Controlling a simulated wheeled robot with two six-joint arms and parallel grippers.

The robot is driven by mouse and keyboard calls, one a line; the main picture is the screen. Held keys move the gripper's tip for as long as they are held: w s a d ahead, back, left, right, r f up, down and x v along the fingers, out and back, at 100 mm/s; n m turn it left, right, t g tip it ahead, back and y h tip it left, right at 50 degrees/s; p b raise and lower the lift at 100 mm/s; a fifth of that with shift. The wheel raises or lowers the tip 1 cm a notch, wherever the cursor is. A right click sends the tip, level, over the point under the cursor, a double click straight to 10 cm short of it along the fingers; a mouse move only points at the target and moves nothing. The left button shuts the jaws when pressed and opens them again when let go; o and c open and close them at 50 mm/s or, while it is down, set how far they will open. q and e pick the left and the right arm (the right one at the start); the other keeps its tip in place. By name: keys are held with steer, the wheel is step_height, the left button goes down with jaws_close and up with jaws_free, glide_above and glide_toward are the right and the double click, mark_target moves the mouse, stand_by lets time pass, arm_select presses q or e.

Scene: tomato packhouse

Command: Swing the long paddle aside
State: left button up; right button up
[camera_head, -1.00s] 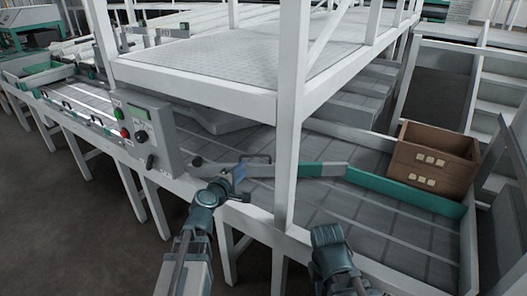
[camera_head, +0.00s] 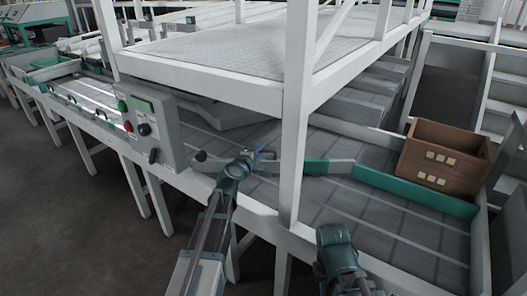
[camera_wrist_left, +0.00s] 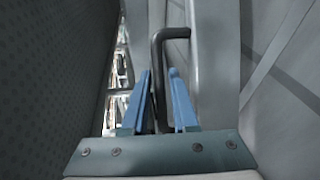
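The long paddle (camera_head: 341,167) is a grey bar with a green section, lying over the grey sorting deck behind the white post. A dark knob marks its left end. Its dark bent handle (camera_wrist_left: 160,75) shows in the left wrist view. My left gripper (camera_head: 257,155) is at the handle, left of the post. In the left wrist view its two blue fingers (camera_wrist_left: 161,88) stand one on each side of the handle bar, with a small gap visible; contact is unclear. My right arm is at the bottom centre; its fingers are not visible.
A white post (camera_head: 294,125) rises just right of my left gripper. A control box (camera_head: 150,130) with buttons stands to the left. A green guide wall (camera_head: 415,191) and a brown crate (camera_head: 440,180) are at the right. A white platform (camera_head: 240,65) hangs over the deck.

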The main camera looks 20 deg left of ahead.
arm_select(q)
steer(key=shift+x, duration=1.3)
jaws_close()
stand_by(0.5)
